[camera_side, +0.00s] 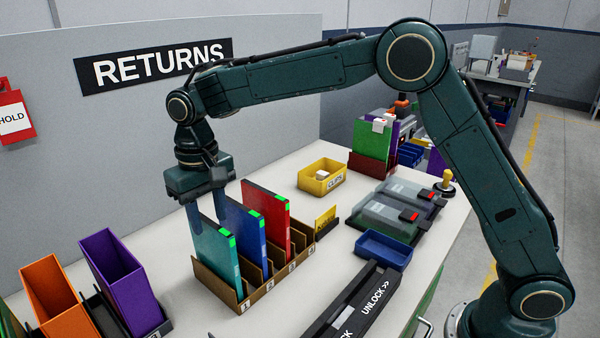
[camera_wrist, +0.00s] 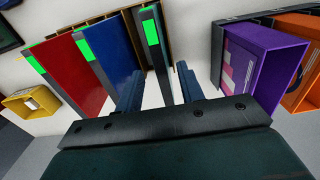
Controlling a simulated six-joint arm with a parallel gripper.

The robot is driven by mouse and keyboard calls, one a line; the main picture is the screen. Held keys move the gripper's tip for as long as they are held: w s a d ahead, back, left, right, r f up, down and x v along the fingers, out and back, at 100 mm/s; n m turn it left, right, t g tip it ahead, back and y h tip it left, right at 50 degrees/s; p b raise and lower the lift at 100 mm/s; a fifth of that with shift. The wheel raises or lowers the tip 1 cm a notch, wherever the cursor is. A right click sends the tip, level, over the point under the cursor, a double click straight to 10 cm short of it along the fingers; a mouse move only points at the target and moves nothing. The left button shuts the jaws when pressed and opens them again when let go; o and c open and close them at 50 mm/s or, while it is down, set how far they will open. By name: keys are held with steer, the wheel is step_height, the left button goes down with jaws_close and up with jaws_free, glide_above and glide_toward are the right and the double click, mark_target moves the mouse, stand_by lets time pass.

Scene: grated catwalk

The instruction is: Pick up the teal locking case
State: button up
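The teal case (camera_side: 220,262) stands upright in the first slot of a brown slotted rack (camera_side: 262,293), with a bright green tab on its top edge. In the wrist view the teal case (camera_wrist: 163,62) shows edge-on between my fingers. My gripper (camera_side: 207,218) points down over the case's far end, open, with one finger on either side. The fingers also show in the wrist view (camera_wrist: 158,76), apart, with pale gaps beside the case. I cannot tell whether either finger touches it.
Purple (camera_side: 128,285) and orange (camera_side: 58,297) bins stand left. A yellow bin (camera_side: 322,180), a blue tray (camera_side: 383,250) and a black UNLOCK fixture (camera_side: 352,308) lie right.

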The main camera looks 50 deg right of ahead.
mark_target(210, 236)
steer(key=shift+f, duration=0.15)
steer(key=shift+a+f, duration=0.15)
steer(key=shift+f, duration=2.3)
jaws_close()
